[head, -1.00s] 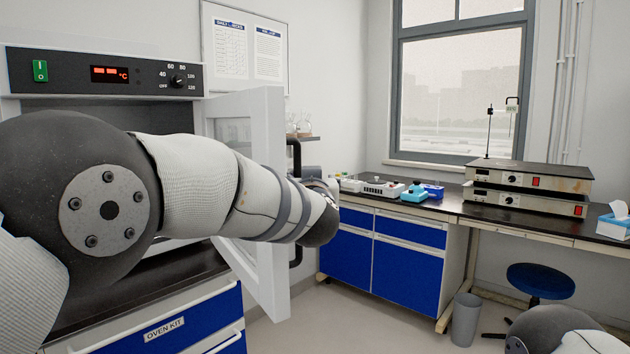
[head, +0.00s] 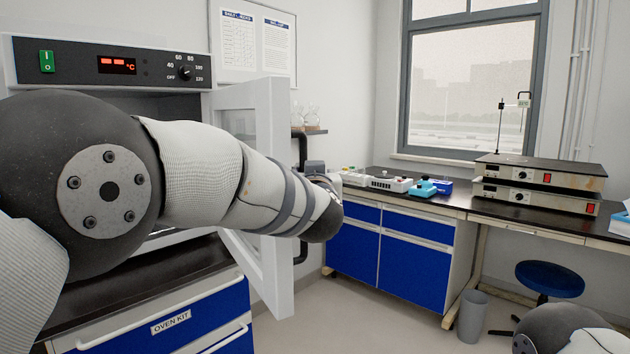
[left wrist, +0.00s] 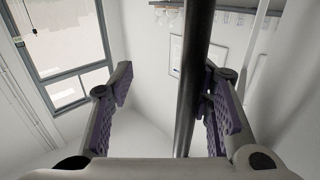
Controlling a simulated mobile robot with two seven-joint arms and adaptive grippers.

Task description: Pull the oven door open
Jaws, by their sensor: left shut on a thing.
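The oven (head: 125,68) stands at the left on a black-topped counter. Its white door (head: 272,225) stands open, swung out toward me, with its window (head: 238,120) partly showing. The dark door handle (head: 303,150) is on the door's far side; my left arm hides its middle. In the left wrist view the handle (left wrist: 195,75) runs as a dark bar between the purple-padded fingers of my left gripper (left wrist: 168,85), nearer the right finger. The left gripper is shut on it. My left arm also hides much of the oven's opening. My right gripper is out of view.
Below the oven is a blue drawer labelled OVEN KIT (head: 205,318). Blue cabinets (head: 385,255) stand behind the door at centre. A blue stool (head: 550,278) and a grey bin (head: 471,315) stand at the right. The floor (head: 370,322) right of the door is clear.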

